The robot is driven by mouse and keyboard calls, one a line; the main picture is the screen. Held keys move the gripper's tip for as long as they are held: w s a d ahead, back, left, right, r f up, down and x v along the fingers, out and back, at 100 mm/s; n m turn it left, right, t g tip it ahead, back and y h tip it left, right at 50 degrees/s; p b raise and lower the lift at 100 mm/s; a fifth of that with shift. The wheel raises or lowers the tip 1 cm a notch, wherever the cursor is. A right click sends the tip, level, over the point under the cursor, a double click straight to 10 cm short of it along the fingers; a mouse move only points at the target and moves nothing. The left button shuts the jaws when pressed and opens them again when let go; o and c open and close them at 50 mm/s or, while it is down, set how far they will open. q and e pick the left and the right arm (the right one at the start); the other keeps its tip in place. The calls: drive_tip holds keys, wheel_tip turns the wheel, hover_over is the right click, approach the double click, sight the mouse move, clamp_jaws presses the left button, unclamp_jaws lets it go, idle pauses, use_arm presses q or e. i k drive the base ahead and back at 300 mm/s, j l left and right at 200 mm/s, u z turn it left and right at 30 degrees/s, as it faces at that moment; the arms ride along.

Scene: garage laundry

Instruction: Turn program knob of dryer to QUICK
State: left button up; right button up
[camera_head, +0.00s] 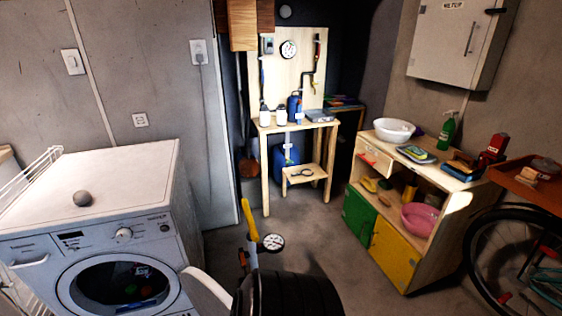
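The white dryer (155,262) stands at the lower left, its front turned toward me. Its round program knob (123,234) is on the front panel, right of a small dark display (72,234). Printed marks show around the knob, but they are too small to read, so I cannot tell which program it points to. The round door opening (118,284) below is dark, with some coloured items inside. Neither of my grippers is in view, and nothing touches the knob.
A yellow-handled pump with a gauge (273,242), a white curved part (207,288) and a black rounded object (290,295) stand right of the dryer. A wooden cabinet (455,214) and bicycle wheel (505,258) are at right. Middle floor is clear.

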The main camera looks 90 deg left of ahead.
sight(124, 235)
drive_tip(key=i+u, duration=0.15)
drive_tip(key=u, duration=0.3)
drive_tip(key=i+j+u, duration=0.1)
drive_tip(key=u, duration=0.3)
drive_tip(key=i+u, duration=0.15)
drive_tip(key=u, duration=0.3)
drive_tip(key=i+l+u, duration=0.1)
drive_tip(key=u, duration=0.3)
drive_tip(key=i+l+u, duration=0.15)
drive_tip(key=u, duration=0.3)
drive_tip(key=i+u, duration=0.15)
drive_tip(key=u, duration=0.3)
drive_tip(key=i+l+u, duration=0.1)
drive_tip(key=u, duration=0.35)
drive_tip(key=i+l+u, duration=0.15)
drive_tip(key=u, duration=0.35)
drive_tip(key=i+l+u, duration=0.2)
drive_tip(key=u, duration=0.25)
drive_tip(key=i+l+u, duration=0.1)
drive_tip(key=u, duration=0.35)
drive_tip(key=l+u, duration=0.65)
drive_tip(key=u, duration=0.25)
drive_tip(key=i, duration=0.05)
